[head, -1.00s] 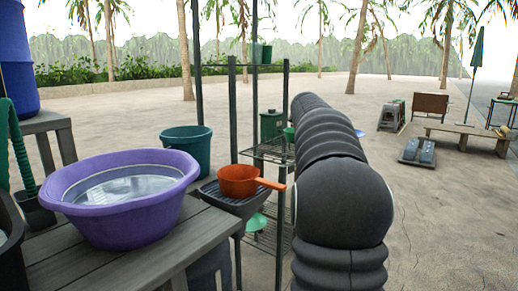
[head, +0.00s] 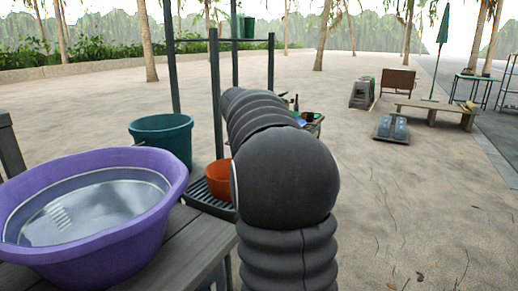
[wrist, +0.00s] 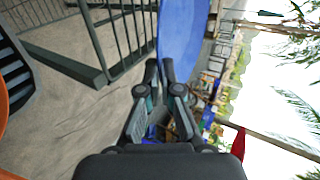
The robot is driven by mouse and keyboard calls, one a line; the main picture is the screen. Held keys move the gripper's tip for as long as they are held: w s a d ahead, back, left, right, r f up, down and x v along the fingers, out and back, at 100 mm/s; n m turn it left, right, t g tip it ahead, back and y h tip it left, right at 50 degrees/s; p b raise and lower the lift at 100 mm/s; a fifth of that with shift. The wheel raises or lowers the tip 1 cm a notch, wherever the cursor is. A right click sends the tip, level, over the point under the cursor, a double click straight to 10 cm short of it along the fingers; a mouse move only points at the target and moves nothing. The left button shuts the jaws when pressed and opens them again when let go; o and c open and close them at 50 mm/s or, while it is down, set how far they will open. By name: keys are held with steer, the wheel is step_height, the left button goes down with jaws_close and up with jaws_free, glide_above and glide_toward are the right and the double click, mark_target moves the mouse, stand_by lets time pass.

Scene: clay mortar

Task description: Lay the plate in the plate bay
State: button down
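A blue plate (wrist: 183,35) stands nearly on edge in the wrist view, running from the top of the picture down to my gripper (wrist: 160,66). My gripper's two fingertips are close together with the plate's rim between them, so it appears shut on the plate. In the head view my dark arm hides my gripper and most of what lies beyond it. A dark metal rack (head: 216,95) with upright posts stands left of my arm. Barred metalwork (wrist: 115,35) shows left of the plate in the wrist view. I cannot tell which part is the plate bay.
A purple basin (head: 120,245) of water sits on a grey table (head: 190,245) at the left. A teal bucket (head: 163,140) stands behind it.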

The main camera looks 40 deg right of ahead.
steer(key=a+f+b, duration=0.2)
steer(key=a+f, duration=0.1)
steer(key=f, duration=0.3)
steer(key=shift+w+a+f, duration=0.15)
steer(key=shift+w+a, duration=0.15)
steer(key=shift+w, duration=0.15)
steer(key=c, duration=1.3)
jaws_free()
steer(key=p+v, duration=0.1)
steer(key=v, duration=1.1)
steer(key=shift+s, duration=0.1)
